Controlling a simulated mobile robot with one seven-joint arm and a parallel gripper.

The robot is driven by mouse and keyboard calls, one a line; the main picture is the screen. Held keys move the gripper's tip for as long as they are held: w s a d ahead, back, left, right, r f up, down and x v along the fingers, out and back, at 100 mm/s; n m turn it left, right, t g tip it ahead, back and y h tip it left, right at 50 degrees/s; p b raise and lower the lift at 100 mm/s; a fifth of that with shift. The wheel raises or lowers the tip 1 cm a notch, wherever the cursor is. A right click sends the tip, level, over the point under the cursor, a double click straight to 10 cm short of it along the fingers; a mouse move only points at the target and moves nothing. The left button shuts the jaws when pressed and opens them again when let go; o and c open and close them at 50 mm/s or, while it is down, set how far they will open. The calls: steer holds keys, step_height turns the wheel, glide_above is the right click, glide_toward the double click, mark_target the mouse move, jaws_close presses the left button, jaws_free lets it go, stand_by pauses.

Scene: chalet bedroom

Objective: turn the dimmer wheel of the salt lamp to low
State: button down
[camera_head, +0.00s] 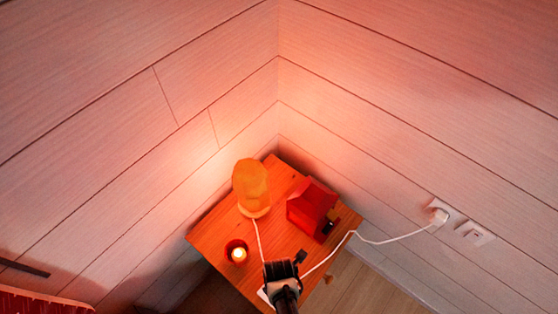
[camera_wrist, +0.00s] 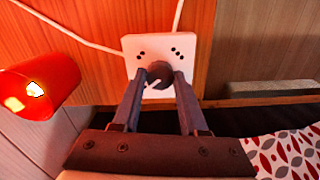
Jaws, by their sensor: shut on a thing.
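The salt lamp (camera_head: 251,187) glows orange on the wooden bedside table (camera_head: 215,232) in the head view. Its white cord runs to a white dimmer plate (camera_wrist: 133,45), mostly hidden behind my gripper (camera_head: 282,272) in the head view. In the wrist view the plate carries a dark round wheel (camera_wrist: 160,72) with a white pointer line toward the lower left. A group of dots is printed on each side above the wheel; the right group looks larger. My gripper (camera_wrist: 160,76) is shut on the wheel, one finger on each side.
A red candle cup (camera_head: 237,252) with a lit candle stands left of the dimmer; it shows close by in the wrist view (camera_wrist: 50,85). A red house-shaped object (camera_head: 312,207) stands right of the lamp. A cord runs to the wall socket (camera_head: 440,213). Walls meet behind the table.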

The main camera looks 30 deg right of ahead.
steer(key=shift+n, duration=0.6)
steer(key=shift+c, duration=2.2)
jaws_free()
steer(key=shift+r, duration=0.1)
step_height(320, 180, up, 13)
steer(key=p, duration=0.3)
